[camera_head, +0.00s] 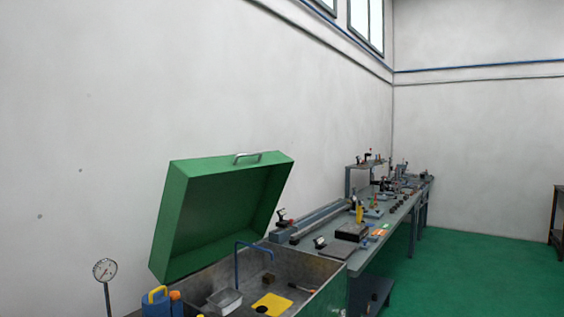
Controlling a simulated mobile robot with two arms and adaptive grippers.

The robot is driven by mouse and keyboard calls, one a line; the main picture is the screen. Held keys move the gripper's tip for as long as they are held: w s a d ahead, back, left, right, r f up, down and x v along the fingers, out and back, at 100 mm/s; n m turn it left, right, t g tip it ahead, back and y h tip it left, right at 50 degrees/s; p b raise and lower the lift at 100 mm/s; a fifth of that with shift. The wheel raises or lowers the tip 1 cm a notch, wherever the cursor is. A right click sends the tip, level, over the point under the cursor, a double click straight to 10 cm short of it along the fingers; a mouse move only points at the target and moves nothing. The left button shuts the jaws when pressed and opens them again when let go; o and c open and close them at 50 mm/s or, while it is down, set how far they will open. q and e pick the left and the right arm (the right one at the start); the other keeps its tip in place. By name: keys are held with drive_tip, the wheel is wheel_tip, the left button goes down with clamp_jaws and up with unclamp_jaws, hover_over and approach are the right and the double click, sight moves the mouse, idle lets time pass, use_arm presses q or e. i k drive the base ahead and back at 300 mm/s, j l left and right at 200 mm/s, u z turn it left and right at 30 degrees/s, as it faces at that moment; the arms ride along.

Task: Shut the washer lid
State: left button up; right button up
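The green washer lid (222,215) stands raised and tilted back against the wall side, its hollow underside facing me. A metal handle (247,157) sits at its upper edge. The grey washer basin (318,275) is open below it at the bottom of the view. Its near part is cut off by the lower edge. Neither of my grippers shows in this view.
In the basin are a blue spout (252,258), a yellow piece (271,304) and a grey tray (224,300). A gauge (105,270) and blue container (157,304) stand left. A cluttered workbench (379,223) runs behind. Green floor (470,275) is clear at right.

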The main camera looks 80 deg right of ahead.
sight(208, 206)
drive_tip(key=z, duration=2.55)
drive_tip(key=i+l+u, duration=0.15)
drive_tip(key=i+l, duration=0.2)
drive_tip(key=i+l+u, duration=0.15)
drive_tip(key=i+l, duration=0.2)
drive_tip(key=i+l+u, duration=0.15)
drive_tip(key=i+l, duration=0.15)
drive_tip(key=l, duration=0.2)
